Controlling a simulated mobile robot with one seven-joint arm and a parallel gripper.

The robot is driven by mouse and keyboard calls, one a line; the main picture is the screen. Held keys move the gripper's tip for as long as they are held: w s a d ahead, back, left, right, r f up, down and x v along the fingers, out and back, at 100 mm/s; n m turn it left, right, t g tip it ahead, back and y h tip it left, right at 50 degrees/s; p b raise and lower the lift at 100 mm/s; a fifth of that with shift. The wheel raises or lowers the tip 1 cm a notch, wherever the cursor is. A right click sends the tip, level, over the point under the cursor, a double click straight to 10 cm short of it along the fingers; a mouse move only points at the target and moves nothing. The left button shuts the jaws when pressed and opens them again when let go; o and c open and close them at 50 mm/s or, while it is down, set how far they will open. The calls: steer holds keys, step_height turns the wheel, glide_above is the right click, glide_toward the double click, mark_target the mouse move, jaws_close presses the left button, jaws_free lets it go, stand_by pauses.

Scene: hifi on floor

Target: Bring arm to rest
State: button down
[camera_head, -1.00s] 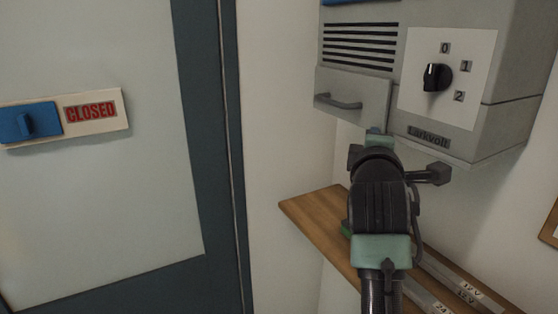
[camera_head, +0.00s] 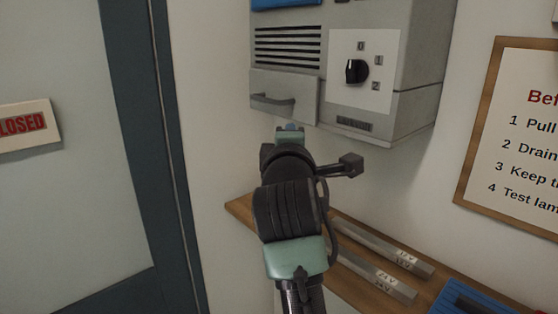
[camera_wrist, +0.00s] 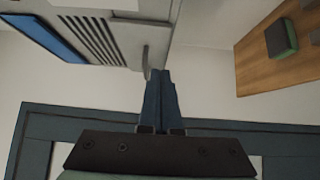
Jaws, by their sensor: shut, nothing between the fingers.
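My arm (camera_head: 290,215) rises from the bottom of the head view, in front of the wooden shelf. My gripper (camera_head: 289,128) is at its far end, just below the grey wall box, and mostly hidden behind my wrist. In the wrist view my gripper (camera_wrist: 161,75) shows two blue fingers pressed together with nothing between them. The fingertips lie near the box's handle (camera_wrist: 146,62) in the picture; I cannot tell if they touch it.
The grey box (camera_head: 408,110) has a black knob (camera_head: 357,71) and a drawer-like front with a handle (camera_head: 273,101). Labelled bars (camera_head: 375,270) and a blue item (camera_head: 470,302) lie on the shelf (camera_head: 240,207). A framed notice (camera_head: 515,130) hangs right. A door (camera_head: 75,215) with a CLOSED sign (camera_head: 25,125) is left.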

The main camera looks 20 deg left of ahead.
steer(key=s+d+r+m+t+h+b, duration=0.1)
steer(key=s+d+r+m+t+h, duration=0.2)
steer(key=s+d+m, duration=0.7)
steer(key=s+d+r+m+t+h+b, duration=0.1)
steer(key=s+d+r+m+t+h, duration=0.3)
steer(key=s+d+r+m+t, duration=0.3)
steer(key=s+d+r+m, duration=0.4)
steer(key=r+m, duration=0.1)
steer(key=shift+s+d+r+m+t, duration=0.15)
steer(key=shift+s+d+m+t, duration=0.1)
steer(key=shift+d+m+t, duration=0.05)
stand_by(0.7)
